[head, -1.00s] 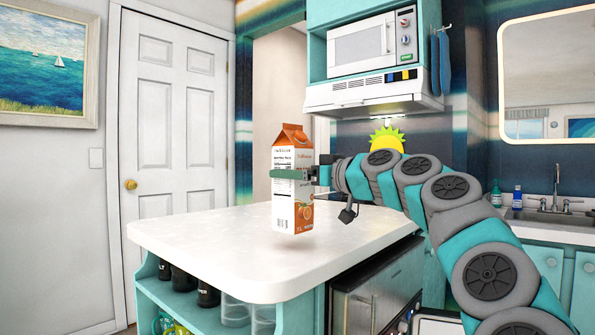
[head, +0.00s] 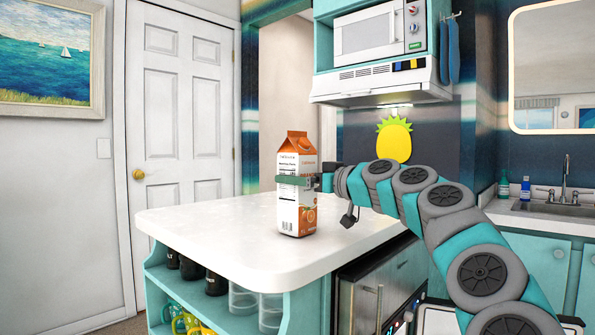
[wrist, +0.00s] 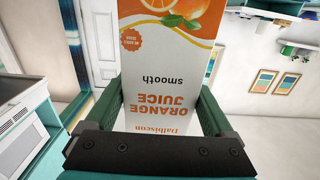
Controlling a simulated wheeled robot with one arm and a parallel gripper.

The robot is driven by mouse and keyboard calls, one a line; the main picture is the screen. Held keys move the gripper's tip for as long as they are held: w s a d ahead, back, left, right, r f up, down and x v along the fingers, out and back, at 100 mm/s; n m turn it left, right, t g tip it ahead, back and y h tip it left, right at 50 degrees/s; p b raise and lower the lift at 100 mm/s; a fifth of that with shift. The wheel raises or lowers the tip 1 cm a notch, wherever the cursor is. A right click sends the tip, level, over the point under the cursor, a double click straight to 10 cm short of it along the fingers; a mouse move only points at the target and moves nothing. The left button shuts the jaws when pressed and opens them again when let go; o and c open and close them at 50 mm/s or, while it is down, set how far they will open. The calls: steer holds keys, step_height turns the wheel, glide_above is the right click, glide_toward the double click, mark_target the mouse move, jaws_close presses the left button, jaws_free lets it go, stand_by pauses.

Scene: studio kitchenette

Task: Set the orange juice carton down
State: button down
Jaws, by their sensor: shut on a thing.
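The orange juice carton (head: 297,212), white and orange with a gabled top, is upright over the white counter (head: 215,232). Its base looks at or very close to the counter top; I cannot tell for certain whether it touches. My gripper (head: 296,180) is shut on the carton around its middle, reaching in from the right. In the wrist view the carton (wrist: 170,75) fills the space between the two green fingers, its lettering upside down.
The counter around the carton is bare. Dark jars (head: 190,268) and clear containers (head: 243,299) stand on the shelf below. A microwave (head: 377,38) and range hood (head: 382,80) are behind, with a sink (head: 550,208) at the right.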

steer(key=shift+f, duration=0.15)
jaws_free()
steer(key=b+v, duration=0.2)
steer(key=v, duration=1)
steer(key=shift+s, duration=0.1)
